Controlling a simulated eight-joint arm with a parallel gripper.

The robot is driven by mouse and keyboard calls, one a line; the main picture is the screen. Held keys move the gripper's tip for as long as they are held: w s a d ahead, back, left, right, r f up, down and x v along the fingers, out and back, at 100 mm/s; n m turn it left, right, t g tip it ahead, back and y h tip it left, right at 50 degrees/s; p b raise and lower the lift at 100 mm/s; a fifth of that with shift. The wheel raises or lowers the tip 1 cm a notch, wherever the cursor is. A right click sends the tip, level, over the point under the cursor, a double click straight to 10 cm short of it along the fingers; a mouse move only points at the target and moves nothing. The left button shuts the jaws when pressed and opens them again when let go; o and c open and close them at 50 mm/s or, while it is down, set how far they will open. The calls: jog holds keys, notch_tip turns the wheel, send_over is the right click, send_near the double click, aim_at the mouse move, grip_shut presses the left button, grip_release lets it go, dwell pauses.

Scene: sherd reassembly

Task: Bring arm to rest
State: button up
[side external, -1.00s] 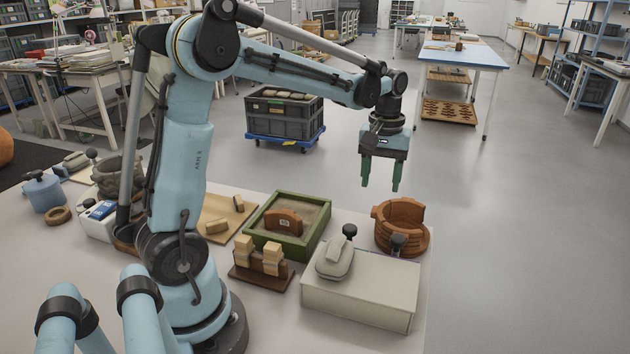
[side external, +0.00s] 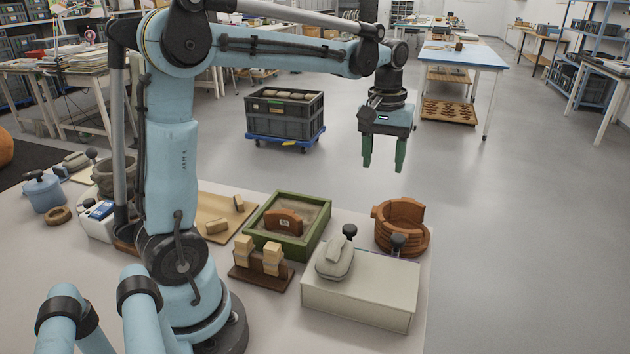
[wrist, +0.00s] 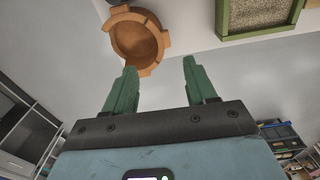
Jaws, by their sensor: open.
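My gripper (side external: 384,153) hangs in the air with its green fingers pointing down, high above and behind the table's far edge. Its fingers are apart with nothing between them. In the wrist view my gripper (wrist: 153,88) also shows empty. The brown pot (side external: 402,226), with an uneven, stepped rim, stands at the table's right end, apart from my gripper. It also shows in the wrist view (wrist: 158,37). A green-framed sand tray (side external: 262,246) stands left of the pot, with a brown sherd (side external: 284,222) upright in the sand.
A pale box (side external: 362,298) with a grey rounded case (side external: 335,262) on it stands at the front right. A brown stand with pale blocks (side external: 262,272) and a wooden board (side external: 212,228) lie nearby. A dark crate on a blue dolly (side external: 283,143) stands on the open floor behind.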

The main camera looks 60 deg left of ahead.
jog(key=s+d+f+m+t, duration=0.4)
jog(key=s+d+m+t, duration=0.2)
jog(key=s, duration=0.5)
jog(key=d+m, duration=0.2)
jog(key=d, duration=0.1)
jog(key=shift+s+d+t, duration=0.15)
jog(key=shift+d+t, duration=0.1)
jog(key=shift+t, duration=0.05)
